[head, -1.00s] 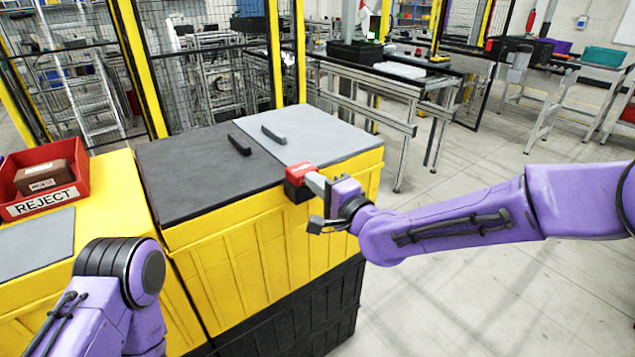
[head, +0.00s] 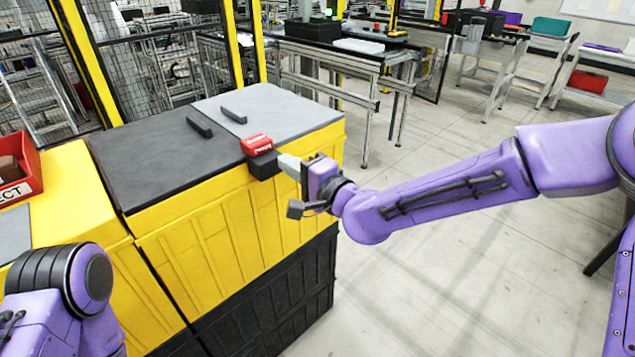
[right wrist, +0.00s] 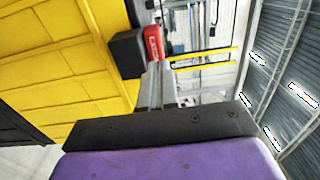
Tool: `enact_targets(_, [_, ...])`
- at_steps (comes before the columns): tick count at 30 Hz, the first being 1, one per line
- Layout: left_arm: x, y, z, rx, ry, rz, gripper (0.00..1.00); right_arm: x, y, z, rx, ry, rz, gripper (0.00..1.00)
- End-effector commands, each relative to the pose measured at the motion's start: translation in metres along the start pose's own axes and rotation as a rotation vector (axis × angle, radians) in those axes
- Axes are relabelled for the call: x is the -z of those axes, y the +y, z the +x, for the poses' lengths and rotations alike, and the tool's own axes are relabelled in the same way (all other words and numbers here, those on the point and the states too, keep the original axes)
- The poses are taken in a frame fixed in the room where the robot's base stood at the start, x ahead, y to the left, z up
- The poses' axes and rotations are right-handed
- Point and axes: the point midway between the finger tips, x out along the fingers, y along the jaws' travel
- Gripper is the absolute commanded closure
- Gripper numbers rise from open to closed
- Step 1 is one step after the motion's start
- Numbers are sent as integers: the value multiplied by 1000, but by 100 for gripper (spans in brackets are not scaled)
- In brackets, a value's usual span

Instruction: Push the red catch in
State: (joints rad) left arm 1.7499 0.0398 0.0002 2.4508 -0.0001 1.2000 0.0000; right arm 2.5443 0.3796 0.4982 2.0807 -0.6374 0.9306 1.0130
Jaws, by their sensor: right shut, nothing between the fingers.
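The red catch (head: 257,146), with white lettering, sits over a black block (head: 263,166) at the front edge of the yellow bin's lid. It reaches back over the lid, and part of the block's top shows in front of it. My right gripper (head: 285,160) is shut and empty, its pale fingertips just right of the block and catch. I cannot tell whether they touch. In the right wrist view, the fingers (right wrist: 156,84) point towards the red catch (right wrist: 152,42), beside the black block (right wrist: 126,53). My left arm shows at lower left; its gripper is out of view.
The yellow bin (head: 215,225) has a dark lid panel and a grey one (head: 290,118), with black handles. A red reject tray (head: 30,160) stands at far left. A metal-framed bench (head: 345,65) is behind. The floor (head: 420,260) right of the bin is clear.

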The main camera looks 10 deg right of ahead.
Motion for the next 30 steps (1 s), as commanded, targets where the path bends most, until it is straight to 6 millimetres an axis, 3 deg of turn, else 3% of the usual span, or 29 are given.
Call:
enact_targets(3, [-4, 1, 11, 0, 1, 0, 100, 4, 2, -31, 3, 10, 3, 100])
enact_targets(9, [-6, 2, 16, 0, 1, -1, 100, 6, 1, -64, 1, 14, 2, 100])
enact_targets(22, [-6, 2, 16, 0, 1, 0, 100, 3, 1, -70, -1, 8, -5, 100])
enact_targets(26, [-6, 2, 16, 0, 1, 0, 100, 11, 0, -71, 3, 54, -124, 100])
enact_targets(27, [-6, 2, 16, 0, 1, 0, 100, 25, 11, -75, -28, 116, -187, 100])
enact_targets(28, [-6, 2, 16, 0, 1, 0, 100, 36, 35, -80, -92, 165, -236, 100])
enact_targets(30, [-6, 2, 16, 0, 1, -1, 100, 52, 97, -96, -257, 231, -310, 100])
